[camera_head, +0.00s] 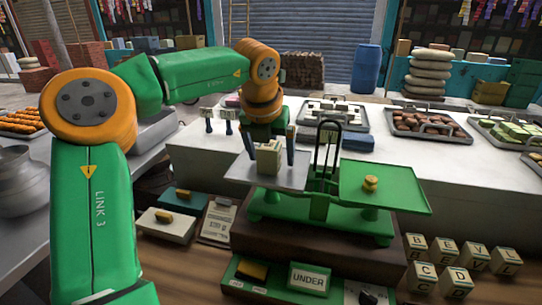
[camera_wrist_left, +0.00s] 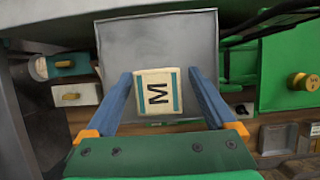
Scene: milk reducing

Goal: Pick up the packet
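The packet (camera_head: 268,158) is a small cream block on the grey left pan (camera_head: 240,170) of a green balance scale (camera_head: 318,205). In the left wrist view the gripper (camera_wrist_left: 160,72) is open, with a gap between the right finger and the packet. The left finger is very close to it; contact is unclear. My right gripper is not in view.
The green right pan (camera_head: 385,188) holds a small brass weight (camera_head: 371,183). The scale's upright post (camera_head: 328,145) stands just right of the gripper. Lettered blocks (camera_head: 455,280) lie at the front right. Food trays (camera_head: 427,125) stand behind on the white counter.

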